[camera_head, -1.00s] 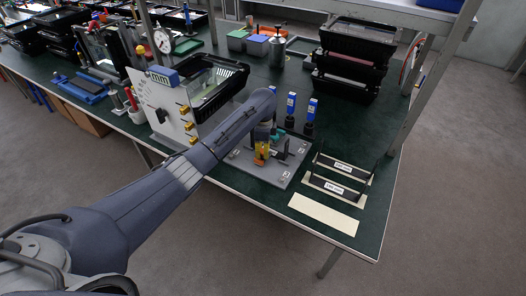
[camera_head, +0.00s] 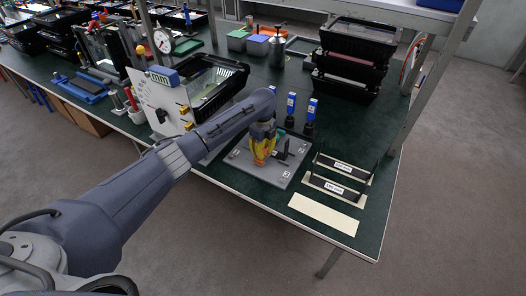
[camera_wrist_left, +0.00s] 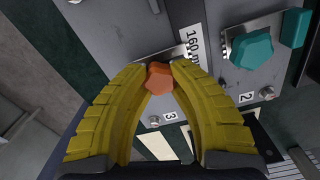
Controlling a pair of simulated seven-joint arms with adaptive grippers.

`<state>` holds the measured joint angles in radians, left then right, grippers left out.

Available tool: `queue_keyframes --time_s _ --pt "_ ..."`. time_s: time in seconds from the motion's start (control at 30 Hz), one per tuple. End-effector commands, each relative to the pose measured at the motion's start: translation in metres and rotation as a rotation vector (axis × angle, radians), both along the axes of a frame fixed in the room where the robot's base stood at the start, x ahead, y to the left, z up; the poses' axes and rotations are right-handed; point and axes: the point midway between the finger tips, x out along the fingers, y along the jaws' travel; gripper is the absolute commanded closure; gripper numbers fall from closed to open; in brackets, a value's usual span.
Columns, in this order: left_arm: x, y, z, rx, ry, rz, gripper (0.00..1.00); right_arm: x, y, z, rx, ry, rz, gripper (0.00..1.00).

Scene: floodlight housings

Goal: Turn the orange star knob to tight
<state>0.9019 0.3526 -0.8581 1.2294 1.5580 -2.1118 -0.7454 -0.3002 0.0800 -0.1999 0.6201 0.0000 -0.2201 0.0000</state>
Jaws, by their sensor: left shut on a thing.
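The orange star knob (camera_wrist_left: 159,79) shows in the left wrist view between the yellow fingers of my left gripper (camera_wrist_left: 160,68). The fingertips touch it from both sides, so the gripper is shut on it. A teal knob (camera_wrist_left: 251,49) sits apart to the right in the wrist view, near the label "2". The label "3" lies just below the orange knob. My right gripper is not in view.
Blue-topped black tools (camera_head: 310,113) stand behind the plate. Black labelled holders (camera_head: 336,186) and a cream strip (camera_head: 324,214) lie to its right. A white panel with yellow clips (camera_head: 160,100) stands left, close to my forearm. Stacked black bins (camera_head: 350,60) stand at the back.

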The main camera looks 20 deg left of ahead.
Motion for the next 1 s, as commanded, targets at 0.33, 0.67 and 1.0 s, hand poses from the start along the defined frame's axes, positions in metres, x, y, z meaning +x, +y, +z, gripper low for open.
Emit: queue_keyframes --time_s 0.33,0.67,1.0 --pt "-0.0001 0.0 -0.0001 0.0 0.001 -0.028 1.0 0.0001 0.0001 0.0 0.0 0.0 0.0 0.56" --pt "-0.0001 0.0 -0.0001 0.0 0.0 -0.027 0.67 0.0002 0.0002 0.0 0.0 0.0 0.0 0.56" --pt "0.0 0.0 0.0 0.0 0.0 -0.027 0.45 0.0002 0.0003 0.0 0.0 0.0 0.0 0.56"
